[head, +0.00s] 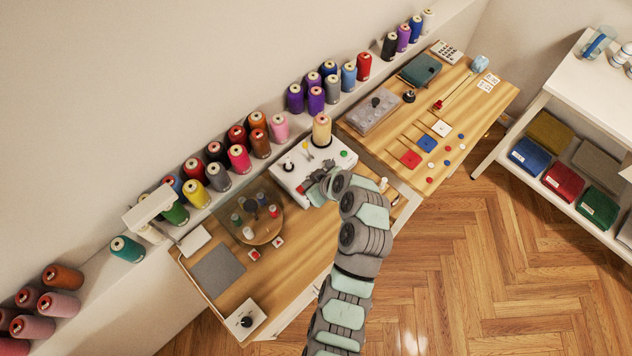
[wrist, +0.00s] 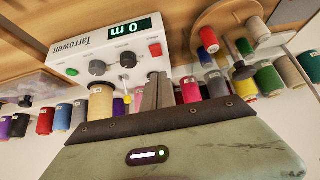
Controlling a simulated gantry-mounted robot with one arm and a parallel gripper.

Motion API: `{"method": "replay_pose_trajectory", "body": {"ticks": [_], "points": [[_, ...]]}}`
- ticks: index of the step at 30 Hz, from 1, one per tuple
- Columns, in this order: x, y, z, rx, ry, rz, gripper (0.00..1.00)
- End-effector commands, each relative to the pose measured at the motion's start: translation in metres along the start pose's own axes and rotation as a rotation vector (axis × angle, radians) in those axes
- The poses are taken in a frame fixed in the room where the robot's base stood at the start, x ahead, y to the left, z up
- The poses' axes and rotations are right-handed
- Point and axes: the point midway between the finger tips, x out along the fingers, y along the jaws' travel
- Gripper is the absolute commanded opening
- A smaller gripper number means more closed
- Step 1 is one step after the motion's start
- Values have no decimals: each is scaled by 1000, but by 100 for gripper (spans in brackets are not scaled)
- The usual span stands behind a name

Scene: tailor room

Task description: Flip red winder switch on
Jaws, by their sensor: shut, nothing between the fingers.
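The winder is a white box (head: 290,163) on the wooden bench in the head view. In the wrist view it appears upside down as a white panel (wrist: 95,48) with a lit display reading 0 m, dark knobs and a green button. Its red switch (wrist: 155,50) is at the panel's right side in the wrist view. My gripper (head: 314,190) is over the front part of the box in the head view and hides some of it. In the wrist view my gripper's grey fingers (wrist: 151,92) are together and empty, apart from the red switch. I cannot tell the switch's position.
A cream cone (head: 321,130) stands at the winder's back. A round wooden carousel (head: 262,222) with small spools is to its left under a clear cover. Several thread cones line the wall ledge. A grey mat (head: 218,271) lies front left.

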Motion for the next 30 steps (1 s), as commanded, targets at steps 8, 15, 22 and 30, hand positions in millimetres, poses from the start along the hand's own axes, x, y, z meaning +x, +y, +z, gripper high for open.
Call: {"method": "replay_pose_trajectory", "body": {"ticks": [8,15,22,30], "points": [[38,-1,13,3,-2,-3,0],[52,0,26,-1,1,1,0],[53,0,28,-1,2,1,0],[60,-5,27,-9,14,-5,0]]}}
